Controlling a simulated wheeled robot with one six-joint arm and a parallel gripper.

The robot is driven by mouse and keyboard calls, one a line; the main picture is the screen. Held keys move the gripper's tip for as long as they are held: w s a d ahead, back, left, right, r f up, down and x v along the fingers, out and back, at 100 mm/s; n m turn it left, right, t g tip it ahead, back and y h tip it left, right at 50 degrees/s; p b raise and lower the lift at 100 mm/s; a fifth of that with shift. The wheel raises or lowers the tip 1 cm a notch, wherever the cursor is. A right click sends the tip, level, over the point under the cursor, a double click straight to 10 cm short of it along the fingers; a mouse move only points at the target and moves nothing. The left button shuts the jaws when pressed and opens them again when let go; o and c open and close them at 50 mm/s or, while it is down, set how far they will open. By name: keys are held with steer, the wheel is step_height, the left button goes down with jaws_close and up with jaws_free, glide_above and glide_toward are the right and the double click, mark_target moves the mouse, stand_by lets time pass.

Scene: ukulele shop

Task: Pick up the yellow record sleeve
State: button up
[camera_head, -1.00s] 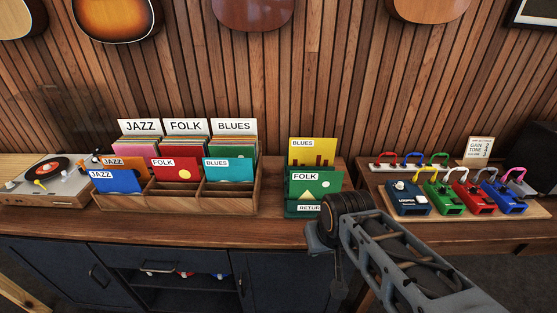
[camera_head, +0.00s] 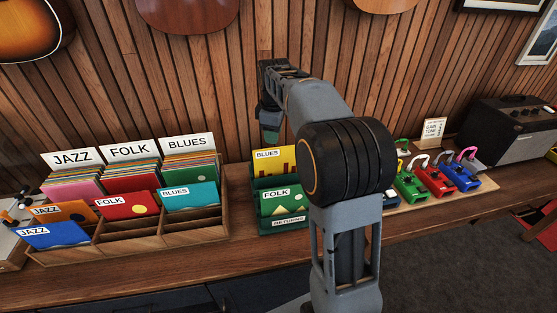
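The yellow record sleeve (camera_head: 265,167), labelled BLUES, stands upright in the back of a small green bin (camera_head: 265,228) marked RETURNS. A green sleeve (camera_head: 270,206), labelled FOLK, stands in front of it and hides its lower part. My arm hides part of its right side or passes close to it. My gripper (camera_head: 270,136) points down just above the yellow sleeve in the picture. I cannot tell its distance from the sleeve or whether its fingers are apart.
A wooden record rack (camera_head: 180,242) with JAZZ, FOLK and BLUES sections stands left of the bin. Coloured pedals (camera_head: 436,180) and a black amplifier (camera_head: 510,130) are to the right. Guitars hang on the slatted wall behind. Some bare counter lies in front of the bin.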

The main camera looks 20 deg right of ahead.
steer(key=w+d+n+g+p, duration=0.1)
steer(key=w+d+n+p, duration=0.1)
steer(key=w+d+n, duration=0.4)
steer(key=m, duration=0.1)
glide_above(279, 152)
steer(key=f, duration=0.8)
steer(key=shift+w+d+f, duration=0.2)
steer(key=shift+d+f, duration=0.05)
steer(key=shift+s+a+f+p, duration=0.1)
steer(key=shift+f+p, duration=0.45)
steer(key=shift+f, duration=1)
steer(key=shift+a+f+p, duration=0.1)
steer(key=shift+f+p, duration=0.4)
steer(key=shift+f, duration=1.05)
steer(key=shift+c, duration=0.5)
jaws_close()
